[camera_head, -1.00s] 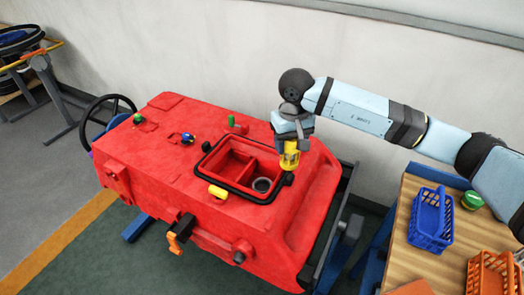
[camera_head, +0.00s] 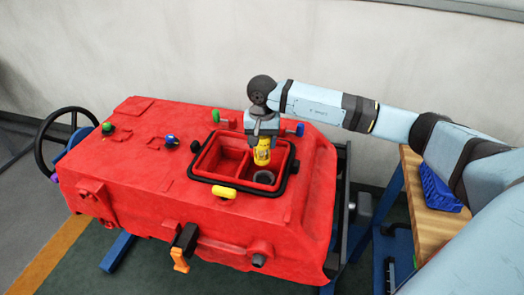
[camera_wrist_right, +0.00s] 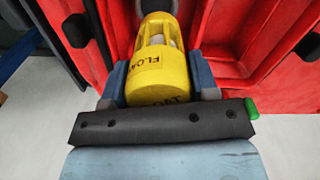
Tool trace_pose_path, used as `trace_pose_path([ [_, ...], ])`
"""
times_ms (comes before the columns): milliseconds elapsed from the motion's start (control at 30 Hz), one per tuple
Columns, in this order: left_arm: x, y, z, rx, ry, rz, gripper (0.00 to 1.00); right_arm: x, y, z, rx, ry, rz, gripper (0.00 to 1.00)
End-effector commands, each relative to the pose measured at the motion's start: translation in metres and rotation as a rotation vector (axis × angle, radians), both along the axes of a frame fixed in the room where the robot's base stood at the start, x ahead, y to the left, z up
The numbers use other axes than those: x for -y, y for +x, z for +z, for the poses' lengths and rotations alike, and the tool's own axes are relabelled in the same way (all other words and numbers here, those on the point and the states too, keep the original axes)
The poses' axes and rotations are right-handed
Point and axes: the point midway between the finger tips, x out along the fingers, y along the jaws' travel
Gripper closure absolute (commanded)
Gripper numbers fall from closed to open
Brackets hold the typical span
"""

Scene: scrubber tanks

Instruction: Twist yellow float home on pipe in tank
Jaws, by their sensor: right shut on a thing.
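The yellow float (camera_head: 262,153) is a caged cylinder with dark lettering. It also shows in the right wrist view (camera_wrist_right: 158,72), where it reads FLOAT. My right gripper (camera_head: 262,140) is shut on it from above, with a blue finger on each side. The float hangs upright over the open tank (camera_head: 226,158) of the red machine. A grey ring-shaped pipe end (camera_head: 264,177) shows in the tank's right compartment, just below the float. In the wrist view a dark round part lies beyond the float's far end; whether they touch, I cannot tell. My left gripper is not in view.
A black rim (camera_head: 238,188) frames the opening. A wooden table (camera_head: 437,225) with a blue basket (camera_head: 440,190) stands at right.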

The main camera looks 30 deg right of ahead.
Motion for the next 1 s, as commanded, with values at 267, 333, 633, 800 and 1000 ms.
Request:
trace_pose_path([
  [267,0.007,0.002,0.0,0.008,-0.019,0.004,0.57,0.006,0.0,-0.016,0.001,0.001,-0.034,0.7],
  [333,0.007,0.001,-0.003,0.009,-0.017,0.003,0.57,0.006,0.0,-0.022,0.001,0.001,-0.034,0.7],
  [633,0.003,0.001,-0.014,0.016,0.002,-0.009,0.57,0.006,0.0,-0.05,0.0,0.0,-0.032,0.7],
  [800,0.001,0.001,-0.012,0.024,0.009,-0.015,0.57,0.006,0.0,-0.055,0.001,-0.001,-0.032,0.7],
  [1000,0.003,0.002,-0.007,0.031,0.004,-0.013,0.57,0.006,0.0,-0.055,0.001,-0.001,-0.032,0.7],
])
